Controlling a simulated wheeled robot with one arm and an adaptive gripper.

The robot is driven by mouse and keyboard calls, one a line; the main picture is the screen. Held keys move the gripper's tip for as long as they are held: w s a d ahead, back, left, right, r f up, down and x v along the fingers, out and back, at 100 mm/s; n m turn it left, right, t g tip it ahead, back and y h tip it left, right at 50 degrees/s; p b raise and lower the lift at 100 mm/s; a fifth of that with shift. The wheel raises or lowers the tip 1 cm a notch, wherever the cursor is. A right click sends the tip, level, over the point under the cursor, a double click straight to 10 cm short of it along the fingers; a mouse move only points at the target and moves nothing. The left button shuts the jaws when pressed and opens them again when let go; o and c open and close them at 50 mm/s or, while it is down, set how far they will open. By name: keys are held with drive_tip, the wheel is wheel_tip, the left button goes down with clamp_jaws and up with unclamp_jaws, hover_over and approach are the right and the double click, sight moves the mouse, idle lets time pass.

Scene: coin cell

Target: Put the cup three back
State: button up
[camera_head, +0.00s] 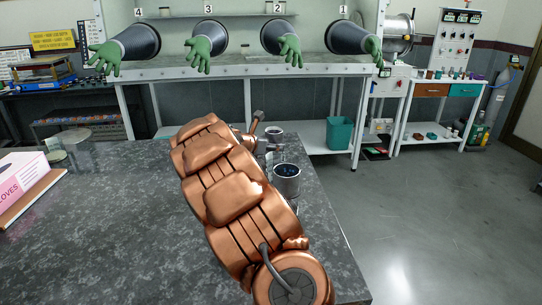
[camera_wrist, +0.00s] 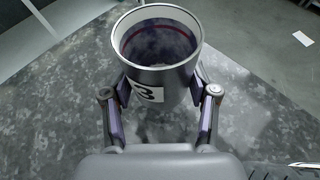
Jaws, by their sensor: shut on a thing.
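Cup three is a grey metal cup (camera_wrist: 158,76) with a white label bearing a black 3, seen in the wrist view. My gripper (camera_wrist: 160,90) is shut on it, one finger on each side of its wall. The cup is upright or nearly so, and its inside shows a dark red ring. I cannot tell whether its base touches the table. In the head view my arm hides most of the gripper. A small cup (camera_head: 274,132) shows beyond the arm near the table's far edge. A nearer metal cup (camera_head: 287,182) with dark blue contents stands right of my arm.
The grey speckled table (camera_head: 110,245) is mostly bare at the left. The table's right edge is close to the cups. A glovebox (camera_head: 240,68) with green gloves stands behind.

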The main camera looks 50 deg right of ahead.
drive_tip(key=shift+f, duration=1.65)
drive_tip(key=shift+f, duration=0.2)
drive_tip(key=o, duration=1.4)
drive_tip(key=shift+r, duration=0.1)
drive_tip(key=shift+a+r, duration=0.1)
drive_tip(key=shift+a, duration=0.05)
drive_tip(key=v, duration=1.1)
drive_tip(key=shift+a+r, duration=0.2)
drive_tip(key=shift+a, duration=0.15)
